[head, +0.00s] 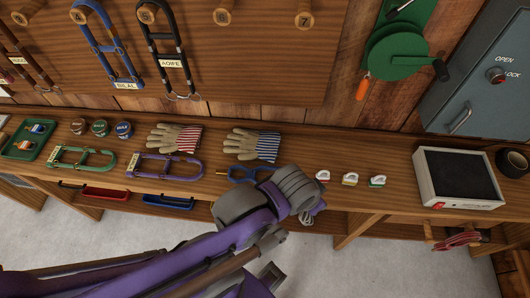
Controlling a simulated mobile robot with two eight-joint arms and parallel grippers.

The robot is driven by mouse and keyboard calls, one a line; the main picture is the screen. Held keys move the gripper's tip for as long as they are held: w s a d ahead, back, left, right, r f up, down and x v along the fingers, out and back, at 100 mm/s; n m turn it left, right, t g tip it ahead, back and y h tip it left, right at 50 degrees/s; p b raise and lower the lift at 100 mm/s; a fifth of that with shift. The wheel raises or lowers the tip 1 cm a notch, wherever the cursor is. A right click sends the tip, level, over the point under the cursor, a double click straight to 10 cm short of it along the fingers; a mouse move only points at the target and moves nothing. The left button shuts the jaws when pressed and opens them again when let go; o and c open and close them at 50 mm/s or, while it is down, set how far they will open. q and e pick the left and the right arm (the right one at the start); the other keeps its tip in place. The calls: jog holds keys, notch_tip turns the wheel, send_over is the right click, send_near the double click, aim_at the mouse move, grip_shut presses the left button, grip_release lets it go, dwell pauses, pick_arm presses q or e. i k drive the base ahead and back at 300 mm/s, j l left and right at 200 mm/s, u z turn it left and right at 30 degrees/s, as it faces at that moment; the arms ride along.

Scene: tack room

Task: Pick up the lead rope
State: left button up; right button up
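A red, striped, rope-like bundle (457,240) hangs at the bench's front edge at the lower right; it may be the lead rope, but I cannot tell for certain. A purple and grey arm of mine comes in from the lower left and reaches over the bench's front edge at the middle, well left of the bundle. A grey angular part shows below it near the bottom edge; I cannot make out fingertips there or whether anything is held. No right gripper shows.
The bench (400,215) holds gloves (176,137), halters (165,166), a green tray (30,137), small clips (350,179) and a dark-topped box (458,178). My arm partly covers a blue item (244,173). A grey cabinet (485,75) stands at the upper right.

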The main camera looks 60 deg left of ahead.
aim_at(251, 174)
jog(key=j+u, duration=0.1)
jog(key=u, duration=0.3)
jog(key=j+u, duration=0.15)
jog(key=u, duration=0.25)
jog(key=k+j+u, duration=0.1)
jog(key=u, duration=0.35)
jog(key=j+u, duration=0.2)
jog(key=u, duration=0.2)
jog(key=l+z, duration=0.25)
jog(key=i+l+z, duration=0.2)
jog(key=k+l, duration=0.05)
jog(key=l, duration=0.05)
